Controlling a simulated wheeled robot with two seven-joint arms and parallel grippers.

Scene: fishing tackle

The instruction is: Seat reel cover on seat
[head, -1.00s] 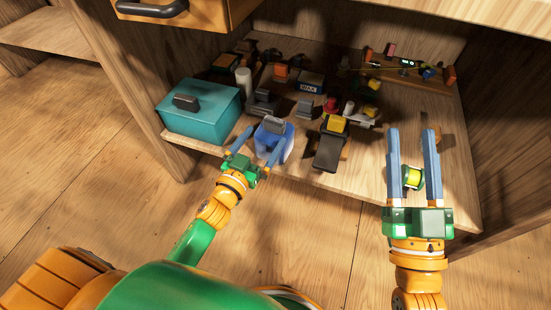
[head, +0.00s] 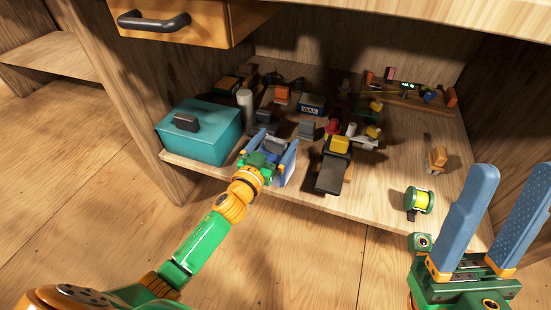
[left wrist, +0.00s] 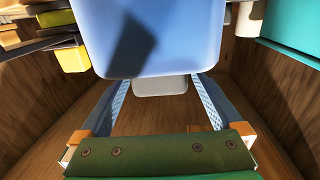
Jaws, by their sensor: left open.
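A blue piece with a grey grip on top, likely the reel cover (head: 281,168), stands near the shelf's front edge. My left gripper (head: 270,150) is open, with one finger on each side of it. In the left wrist view, the blue body (left wrist: 150,35) fills the top middle. Its grey grip (left wrist: 160,86) shows between the open fingers (left wrist: 162,98), with gaps at both sides. I cannot tell which thing is the seat. My right gripper (head: 497,215) is open and empty, raised close to the head camera at the right.
A teal box (head: 202,138) stands left of the blue piece. A black-and-yellow piece (head: 333,170) stands to its right. A green-and-yellow spool (head: 418,200) and an orange piece (head: 437,158) are on the right. Several small items crowd the back. A drawer (head: 175,22) hangs above left.

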